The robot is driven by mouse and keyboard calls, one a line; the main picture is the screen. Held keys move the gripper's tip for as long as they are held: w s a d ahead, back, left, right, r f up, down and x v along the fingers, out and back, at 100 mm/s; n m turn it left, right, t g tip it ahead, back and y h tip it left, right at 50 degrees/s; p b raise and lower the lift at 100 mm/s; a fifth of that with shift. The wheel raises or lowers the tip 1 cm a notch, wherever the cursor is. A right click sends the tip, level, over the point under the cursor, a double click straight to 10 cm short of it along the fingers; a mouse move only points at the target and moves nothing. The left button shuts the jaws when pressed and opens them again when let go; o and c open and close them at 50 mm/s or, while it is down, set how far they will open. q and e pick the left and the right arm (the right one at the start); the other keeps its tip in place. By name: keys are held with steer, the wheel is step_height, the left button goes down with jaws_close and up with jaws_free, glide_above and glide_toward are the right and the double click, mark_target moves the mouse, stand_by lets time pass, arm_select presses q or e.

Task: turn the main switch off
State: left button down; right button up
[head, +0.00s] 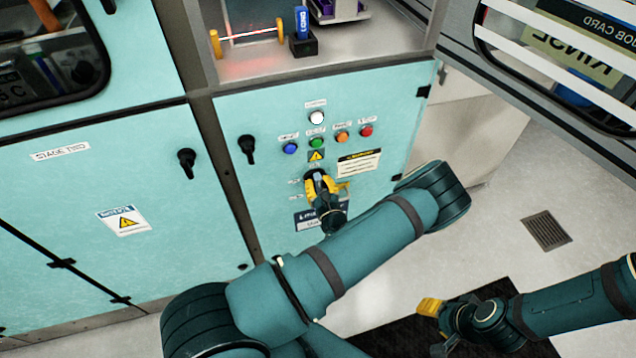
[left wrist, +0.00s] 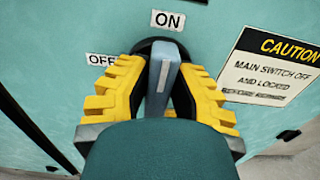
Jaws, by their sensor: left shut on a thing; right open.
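The main switch (left wrist: 163,75) is a grey-blue handle on a dark round base, on the teal cabinet door. In the left wrist view the handle points up toward the ON label (left wrist: 168,20); the OFF label (left wrist: 101,60) is to its left. My left gripper (left wrist: 160,92) has its yellow fingers on both sides of the handle and is shut on it. In the head view my left gripper (head: 322,184) is at the door and covers most of the switch. My right gripper (head: 432,325) is open and empty, low at the right, away from the cabinet.
Above the switch are white (head: 316,118), blue (head: 290,148), green (head: 316,143), orange (head: 342,137) and red (head: 366,131) buttons. A caution sign (head: 358,163) is at their lower right. A black door handle (head: 247,148) stands out at left. Open floor lies at right.

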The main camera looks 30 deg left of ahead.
arm_select(q)
steer(key=shift+a, duration=0.1)
steer(key=n+p, duration=0.1)
steer(key=n, duration=0.2)
steer(key=shift+r+p, duration=0.1)
steer(key=shift+p, duration=0.25)
steer(key=n, duration=0.2)
steer(key=n+p, duration=0.1)
steer(key=n, duration=0.1)
steer(key=shift+s+a+n, duration=0.15)
steer(key=shift+n, duration=0.25)
steer(key=n, duration=0.1)
steer(key=n+p, duration=0.1)
steer(key=n, duration=0.3)
steer(key=shift+s+a+f, duration=0.1)
steer(key=shift+f, duration=0.15)
steer(key=n+p, duration=0.1)
steer(key=n, duration=0.4)
steer(key=shift+f, duration=0.15)
steer(key=c, duration=0.8)
jaws_free()
steer(key=shift+f, duration=0.1)
